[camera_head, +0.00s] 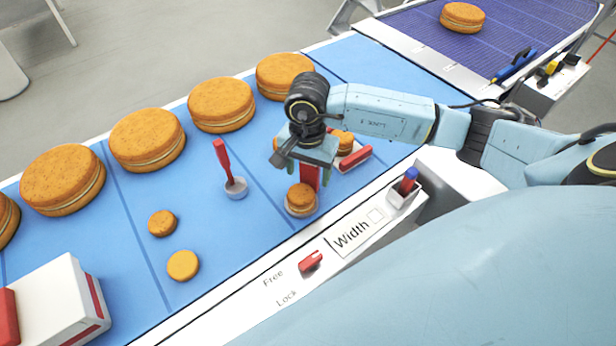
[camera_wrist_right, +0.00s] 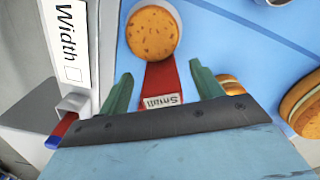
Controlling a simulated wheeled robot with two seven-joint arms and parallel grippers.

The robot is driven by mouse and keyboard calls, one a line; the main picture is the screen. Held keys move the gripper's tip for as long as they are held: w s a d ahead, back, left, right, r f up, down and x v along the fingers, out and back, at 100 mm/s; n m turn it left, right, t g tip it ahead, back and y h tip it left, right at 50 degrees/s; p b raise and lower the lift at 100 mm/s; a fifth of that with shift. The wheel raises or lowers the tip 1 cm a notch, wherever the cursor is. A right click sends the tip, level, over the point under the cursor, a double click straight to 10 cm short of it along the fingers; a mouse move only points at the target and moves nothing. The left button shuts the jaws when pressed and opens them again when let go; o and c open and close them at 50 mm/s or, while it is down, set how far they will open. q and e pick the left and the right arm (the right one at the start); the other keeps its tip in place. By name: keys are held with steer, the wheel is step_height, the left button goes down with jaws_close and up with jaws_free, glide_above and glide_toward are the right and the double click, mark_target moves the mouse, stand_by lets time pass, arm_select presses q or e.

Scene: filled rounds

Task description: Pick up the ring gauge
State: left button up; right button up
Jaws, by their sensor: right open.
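The ring gauge with a red handle (camera_head: 311,177) stands by the front edge of the blue belt. A small filled round (camera_head: 302,196) sits at its pale rim. In the right wrist view the red handle (camera_wrist_right: 162,76) carries a label reading "Small" and runs up to the round (camera_wrist_right: 153,33); the ring itself is hardly visible there. My right gripper (camera_head: 308,172) is over the handle. Its green fingers (camera_wrist_right: 160,72) are open, one on each side of the handle, with gaps between. My left gripper is not in view.
A red-handled tool with a grey disc (camera_head: 236,187) stands left of my gripper. Another red-handled piece (camera_head: 355,158) lies just behind it to the right. Large rounds (camera_head: 222,103) line the far side.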

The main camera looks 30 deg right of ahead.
steer(key=shift+c, duration=0.4)
steer(key=c, duration=1.1)
step_height(320, 180, up, 18)
steer(key=p, duration=0.9)
